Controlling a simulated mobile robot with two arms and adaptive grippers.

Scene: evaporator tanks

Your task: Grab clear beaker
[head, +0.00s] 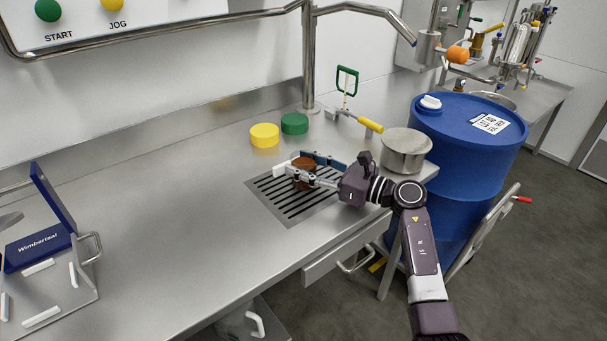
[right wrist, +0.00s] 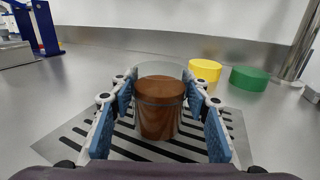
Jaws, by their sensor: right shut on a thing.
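The clear beaker (right wrist: 160,98) holds a brown content and stands upright over the slotted drain grate; it also shows in the head view (head: 302,173). My right gripper (head: 304,174) is around the beaker, with one finger on each side. In the right wrist view the blue-padded fingers (right wrist: 161,112) flank the beaker and are shut on it. The beaker's far side is hidden. My left gripper is in neither view.
The slotted grate (head: 274,205) is set in the steel counter. A yellow lid (head: 264,135) and a green lid (head: 295,124) lie behind it. A steel pot (head: 405,152) and a blue drum (head: 468,150) stand to the right. The counter's left middle is clear.

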